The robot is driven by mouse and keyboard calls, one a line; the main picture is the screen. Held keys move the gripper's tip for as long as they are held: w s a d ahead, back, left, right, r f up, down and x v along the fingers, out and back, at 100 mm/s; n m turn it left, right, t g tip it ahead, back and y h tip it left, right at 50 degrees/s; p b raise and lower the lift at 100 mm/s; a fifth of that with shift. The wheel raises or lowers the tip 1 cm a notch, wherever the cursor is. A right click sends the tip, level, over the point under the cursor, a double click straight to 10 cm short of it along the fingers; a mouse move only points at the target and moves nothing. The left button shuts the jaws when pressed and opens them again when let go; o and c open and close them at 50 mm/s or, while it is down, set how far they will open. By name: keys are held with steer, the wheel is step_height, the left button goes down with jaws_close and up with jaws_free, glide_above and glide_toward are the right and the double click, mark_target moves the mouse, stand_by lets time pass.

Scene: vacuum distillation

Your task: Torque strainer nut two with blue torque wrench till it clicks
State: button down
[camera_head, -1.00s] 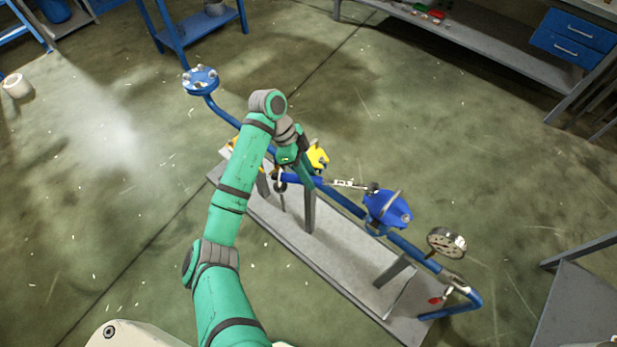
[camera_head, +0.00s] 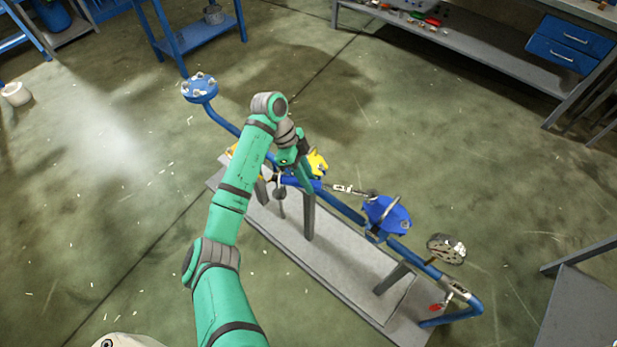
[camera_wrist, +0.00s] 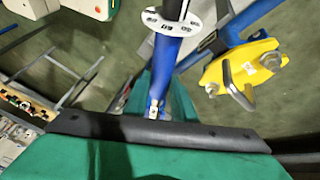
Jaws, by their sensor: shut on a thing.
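My gripper (camera_head: 300,170) is over the blue pipe run, beside a yellow fitting (camera_head: 317,162). In the wrist view its green fingers (camera_wrist: 165,100) are shut around a blue shaft (camera_wrist: 160,85), which looks like the torque wrench. A white slotted disc (camera_wrist: 172,20) sits around the shaft, and the far end leaves the picture. The yellow fitting (camera_wrist: 240,75) is right of the fingers, with a metal nut at each side and a grey handle. In the head view a blue body (camera_head: 387,214) is further along the pipe. I cannot tell whether the wrench touches a nut.
A grey base plate (camera_head: 340,290) with posts carries the pipe. A round gauge (camera_head: 446,249) and a red handle (camera_head: 436,307) are at its right end. A blue flange (camera_head: 200,88) stands at the left. Benches line the back; the floor around is mostly clear.

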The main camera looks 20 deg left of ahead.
steer(key=shift+s+d+n+t, duration=0.25)
steer(key=shift+s+n, duration=0.25)
steer(key=shift+s, duration=0.3)
steer(key=shift+s+d+n+t, duration=0.25)
steer(key=shift+s+n, duration=0.25)
steer(key=shift+s, duration=0.3)
steer(key=shift+s+d+n+t, duration=0.25)
steer(key=shift+s+n, duration=0.25)
steer(key=shift+s, duration=0.3)
steer(key=s+d+n+t+y, duration=0.1)
steer(key=s+d+n+t, duration=0.2)
steer(key=s+d+n, duration=0.5)
steer(key=shift+s+d+t, duration=0.35)
steer(key=shift+s+d, duration=0.45)
steer(key=shift+s, duration=0.05)
steer(key=shift+d+n, duration=0.1)
steer(key=shift+n, duration=0.2)
steer(key=s+d+n+t+y, duration=0.1)
steer(key=d+n, duration=0.3)
steer(key=d, duration=0.2)
steer(key=shift+s+d+y, duration=0.35)
steer(key=shift+d+y, duration=0.05)
steer(key=shift+a, duration=0.1)
